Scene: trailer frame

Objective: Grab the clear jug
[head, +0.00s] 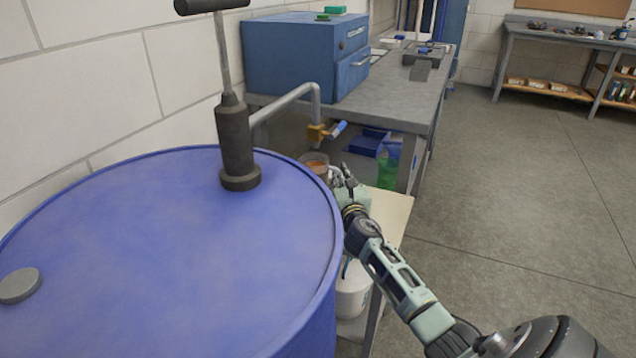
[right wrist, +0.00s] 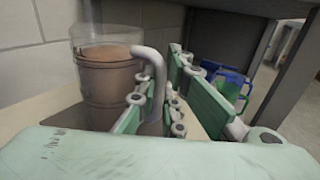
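The clear jug (head: 314,160) stands on a low pale shelf beyond the blue drum, under the drum's tap, and is partly hidden by the drum's rim and my gripper. In the right wrist view the jug (right wrist: 106,85) is upright, with brown liquid filling most of it. Its curved handle (right wrist: 153,58) faces my gripper. My right gripper (head: 341,178) is beside the jug on the handle side. In the right wrist view its green-padded fingers (right wrist: 165,98) are apart, with the handle at the gap, partly covered by the left finger. I cannot tell whether they touch. My left gripper is out of view.
The blue drum (head: 150,260) with a hand pump (head: 236,150) fills the left. A pipe with a brass tap (head: 318,133) hangs above the jug. A green jug (head: 389,165) and blue bin (head: 368,142) sit under the grey workbench (head: 400,95). The floor at right is clear.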

